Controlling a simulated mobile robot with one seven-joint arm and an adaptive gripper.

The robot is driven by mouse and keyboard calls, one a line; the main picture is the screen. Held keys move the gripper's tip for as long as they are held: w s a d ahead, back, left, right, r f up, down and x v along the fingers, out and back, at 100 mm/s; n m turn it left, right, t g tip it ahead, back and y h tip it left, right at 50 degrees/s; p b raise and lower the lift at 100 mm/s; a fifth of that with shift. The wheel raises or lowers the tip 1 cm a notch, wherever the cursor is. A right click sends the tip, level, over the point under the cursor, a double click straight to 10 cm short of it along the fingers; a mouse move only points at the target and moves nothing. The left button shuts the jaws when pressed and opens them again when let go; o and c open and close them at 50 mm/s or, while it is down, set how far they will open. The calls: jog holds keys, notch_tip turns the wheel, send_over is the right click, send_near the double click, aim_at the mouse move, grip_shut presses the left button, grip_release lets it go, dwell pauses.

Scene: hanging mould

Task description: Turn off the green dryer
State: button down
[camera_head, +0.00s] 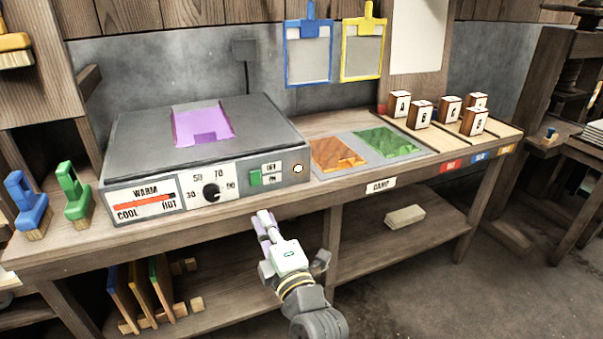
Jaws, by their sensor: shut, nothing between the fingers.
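The dryer (125,160) is a grey box on the bench at the left, with a flat dark top; its body does not look green. Its front has a WARM scale from COOL to HOT with a red bar, a black dial (211,192) and a green switch (254,179) beside OFF and ON labels. A small pale round light (298,168) is right of the switch. My gripper (263,215) is shut and empty, in front of the bench just below the switch, apart from it. The exact switch position is too small to tell.
A purple sheet (202,125) lies on the dryer. Orange (337,153) and green (387,141) sheets lie right of it, then several lettered wooden blocks (419,113). Blue (28,207) and green (74,192) brushes stand left. The bench's front edge is close to my gripper.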

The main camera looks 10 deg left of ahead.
jog(key=d, duration=0.1)
jog(key=w+d+f, duration=0.1)
jog(key=shift+d+f+h, duration=0.15)
jog(key=shift+d+h, duration=0.2)
jog(key=shift+h, duration=0.05)
jog(key=shift+w+a+f+b, duration=0.1)
jog(key=shift+a+b, duration=0.05)
jog(key=shift+b, duration=0.35)
jog(key=b, duration=0.3)
send_near(256, 176)
jog(key=x, duration=0.5)
jog(key=shift+w+a, duration=0.25)
jog(key=shift+w, duration=0.05)
jog(key=shift+w+a, duration=0.25)
jog(key=shift+w, duration=0.3)
